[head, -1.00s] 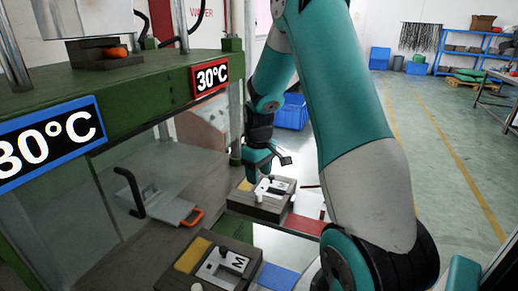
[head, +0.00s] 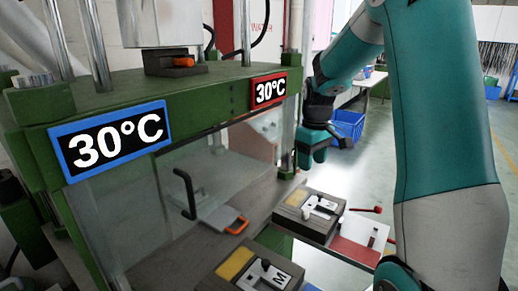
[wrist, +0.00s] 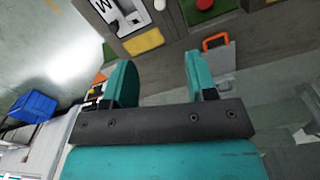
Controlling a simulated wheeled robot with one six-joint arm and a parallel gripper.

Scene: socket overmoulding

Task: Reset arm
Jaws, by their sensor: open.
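My gripper (head: 318,150) is in the head view, raised in front of the green press and above the far mould block (head: 309,214). In the wrist view its two teal fingers (wrist: 158,82) are spread apart with nothing between them. The far mould block is grey with a light top plate and sits on the bench. A nearer mould block (head: 249,275) with a yellow patch and an M-marked plate is at the bottom of the head view. A mould block also shows at the top of the wrist view (wrist: 143,41).
The green press (head: 220,98) with two 30°C displays stands at left, close to my arm. A plate with an orange handle (head: 237,226) lies on its bench. A red panel (head: 355,251) is right of the far block. A blue crate (head: 347,125) is on the floor behind.

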